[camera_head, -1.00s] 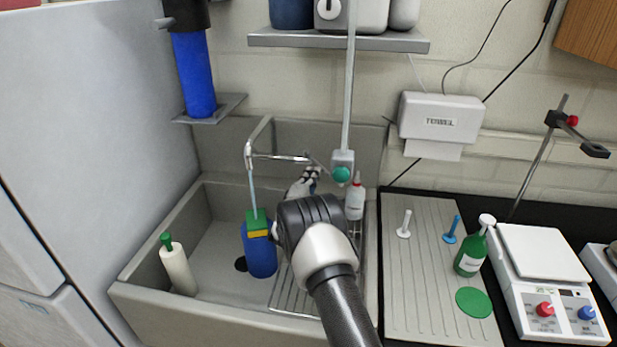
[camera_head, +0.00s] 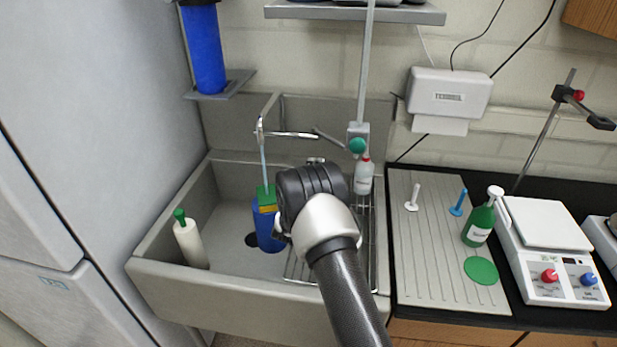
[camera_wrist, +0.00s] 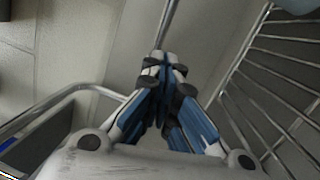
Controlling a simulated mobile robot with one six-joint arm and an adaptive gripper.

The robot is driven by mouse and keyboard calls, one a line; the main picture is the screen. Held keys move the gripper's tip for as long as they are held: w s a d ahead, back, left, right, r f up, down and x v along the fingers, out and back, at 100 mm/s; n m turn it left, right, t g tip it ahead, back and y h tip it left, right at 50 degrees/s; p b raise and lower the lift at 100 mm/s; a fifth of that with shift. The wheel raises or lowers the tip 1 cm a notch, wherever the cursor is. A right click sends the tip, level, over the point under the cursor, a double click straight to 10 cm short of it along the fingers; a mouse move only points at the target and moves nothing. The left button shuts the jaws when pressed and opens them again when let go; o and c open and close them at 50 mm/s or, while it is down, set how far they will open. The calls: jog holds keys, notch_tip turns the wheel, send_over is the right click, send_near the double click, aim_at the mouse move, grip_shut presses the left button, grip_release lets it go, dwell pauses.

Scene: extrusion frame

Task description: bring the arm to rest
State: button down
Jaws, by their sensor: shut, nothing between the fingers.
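My gripper (camera_wrist: 163,75) shows in the wrist view with its fingertips together and nothing between them. It points toward the sink wall, with a wire rack (camera_wrist: 275,70) to its right. In the head view my gripper is hidden behind my wrist, above the sink, right of the blue container (camera_head: 267,232) and left of the white bottle with a red tip (camera_head: 364,178). The grey faucet (camera_head: 285,134) stands just beyond my wrist.
The sink (camera_head: 190,272) holds a white bottle with a green cap (camera_head: 188,240) at the left. On the right, a ribbed drainboard (camera_head: 425,270) carries pegs, a green bottle (camera_head: 479,224) and a green disc (camera_head: 481,270). A balance (camera_head: 545,225) stands beside it.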

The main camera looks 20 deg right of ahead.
jog(key=s+a+r+m+g+y, duration=0.1)
jog(key=s+a+r+m+y, duration=0.1)
jog(key=s+a+r+y, duration=0.55)
jog(key=s+a+r+m+g+y, duration=0.1)
jog(key=s+a+r+m+y, duration=0.25)
jog(key=a+r, duration=0.6)
jog(key=s+a+r+m+g+y, duration=0.1)
jog(key=s+a+g, duration=0.15)
jog(key=s, duration=0.65)
jog(key=s+a+r+m+g+y, duration=0.15)
jog(key=s+a, duration=0.25)
jog(key=s, duration=0.5)
jog(key=s+f+m+g, duration=0.1)
jog(key=s+f+g, duration=0.1)
jog(key=s, duration=0.8)
jog(key=s+d+f+m+g, duration=0.1)
jog(key=s+f+m+g, duration=0.1)
jog(key=s, duration=0.8)
jog(key=shift+f+p, duration=0.3)
